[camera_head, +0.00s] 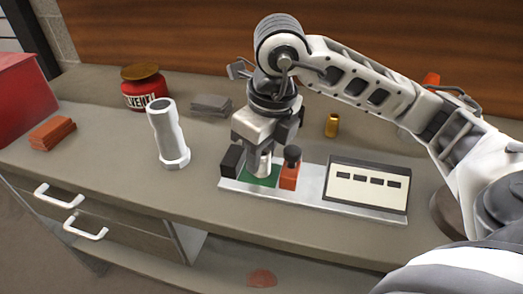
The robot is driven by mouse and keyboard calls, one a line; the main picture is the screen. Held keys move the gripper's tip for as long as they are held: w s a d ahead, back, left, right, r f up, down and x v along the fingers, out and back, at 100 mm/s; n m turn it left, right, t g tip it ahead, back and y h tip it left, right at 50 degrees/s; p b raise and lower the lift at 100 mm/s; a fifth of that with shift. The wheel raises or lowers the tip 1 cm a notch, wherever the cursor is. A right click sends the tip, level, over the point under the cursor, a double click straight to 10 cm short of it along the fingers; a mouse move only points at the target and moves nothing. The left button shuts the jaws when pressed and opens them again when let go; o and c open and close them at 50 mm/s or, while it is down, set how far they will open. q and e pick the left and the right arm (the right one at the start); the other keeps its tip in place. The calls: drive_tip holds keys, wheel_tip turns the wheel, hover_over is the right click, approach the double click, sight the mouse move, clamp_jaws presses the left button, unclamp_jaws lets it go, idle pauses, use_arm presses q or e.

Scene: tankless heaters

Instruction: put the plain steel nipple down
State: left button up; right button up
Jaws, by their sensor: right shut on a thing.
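My right gripper (264,150) points down over the fixture and is shut on a short plain steel nipple (260,167). The nipple is a silver cylinder, held upright, with its upper part hidden by the gripper. Its lower end is at the green pad (256,182) on the fixture's left part. I cannot tell whether it touches the pad. My left gripper is not in view.
The fixture plate (310,198) carries a black block (230,160), a red block with black knob (290,172) and a panel (367,186). A pale pipe piece (168,138), solvent jar (146,90), grey stack (211,104), brick-red stack (52,133) and brass piece (332,125) stand around.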

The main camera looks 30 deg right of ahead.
sight(269, 159)
drive_tip(key=shift+f, duration=0.25)
drive_tip(key=o, duration=1)
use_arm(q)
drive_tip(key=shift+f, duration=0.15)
use_arm(e)
drive_tip(key=shift+r, duration=0.15)
drive_tip(key=shift+r, duration=0.25)
use_arm(q)
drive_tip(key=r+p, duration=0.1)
drive_tip(key=p, duration=0.1)
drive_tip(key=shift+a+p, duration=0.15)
drive_tip(key=shift+p, duration=0.15)
use_arm(e)
drive_tip(key=r, duration=0.4)
drive_tip(key=s+r, duration=0.1)
drive_tip(key=r, duration=0.6)
drive_tip(key=shift+s+d+r, duration=0.25)
drive_tip(key=shift+s+r, duration=0.05)
drive_tip(key=shift+s, duration=0.05)
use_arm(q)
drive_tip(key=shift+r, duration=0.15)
